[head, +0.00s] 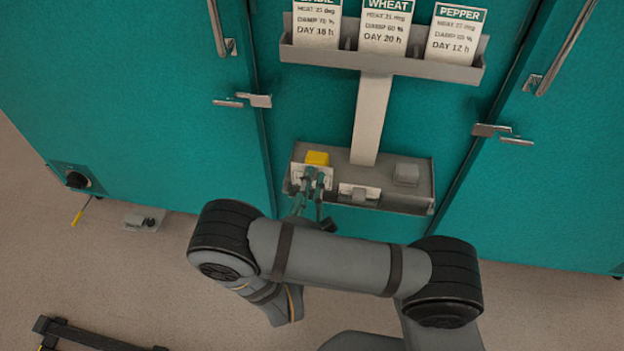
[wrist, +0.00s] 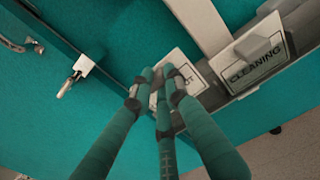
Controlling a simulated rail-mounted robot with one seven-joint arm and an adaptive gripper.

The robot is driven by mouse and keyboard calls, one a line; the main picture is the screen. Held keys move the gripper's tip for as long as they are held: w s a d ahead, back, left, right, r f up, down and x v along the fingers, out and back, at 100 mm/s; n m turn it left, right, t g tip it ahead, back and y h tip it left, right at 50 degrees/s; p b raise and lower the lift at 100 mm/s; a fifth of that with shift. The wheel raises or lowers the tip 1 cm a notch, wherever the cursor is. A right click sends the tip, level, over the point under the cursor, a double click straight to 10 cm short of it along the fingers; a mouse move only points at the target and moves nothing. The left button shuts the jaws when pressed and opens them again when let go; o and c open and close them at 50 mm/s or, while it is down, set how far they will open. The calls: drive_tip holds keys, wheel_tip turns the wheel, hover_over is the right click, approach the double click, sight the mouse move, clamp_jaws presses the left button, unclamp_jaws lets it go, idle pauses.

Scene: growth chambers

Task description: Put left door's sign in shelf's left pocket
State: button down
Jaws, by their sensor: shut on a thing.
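My gripper (head: 313,182) is at the left part of the low grey shelf (head: 385,160) between the two doors. It is shut on a white sign (head: 298,173). In the wrist view my gripper's fingers (wrist: 165,88) cover much of this sign (wrist: 183,62), and only letters like "OT" show. The sign is at the shelf's left pocket; I cannot tell whether it is seated or just above it. A second white sign (head: 358,194), reading "CLEANING" in the wrist view (wrist: 248,72), stands in the shelf to the right. The left door (head: 150,100) carries no visible sign.
A yellow block (head: 317,158) is just behind the held sign, and a grey block (head: 406,174) is at the shelf's right. An upper rack (head: 385,64) holds three crop cards. Door handles (head: 218,28) flank the panel.

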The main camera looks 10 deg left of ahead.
drive_tip(key=shift+f, duration=0.25)
idle(0.3)
drive_tip(key=shift+f+b, duration=0.25)
drive_tip(key=shift+b, duration=0.05)
drive_tip(key=shift+f, duration=0.2)
idle(0.4)
drive_tip(key=shift+f+b, duration=0.35)
drive_tip(key=shift+f, duration=0.05)
drive_tip(key=shift+f, duration=0.25)
drive_tip(key=shift+f+b, duration=0.25)
drive_tip(key=shift+b, duration=0.05)
drive_tip(key=shift+f, duration=0.35)
idle(0.6)
drive_tip(key=c, duration=1.7)
unclamp_jaws()
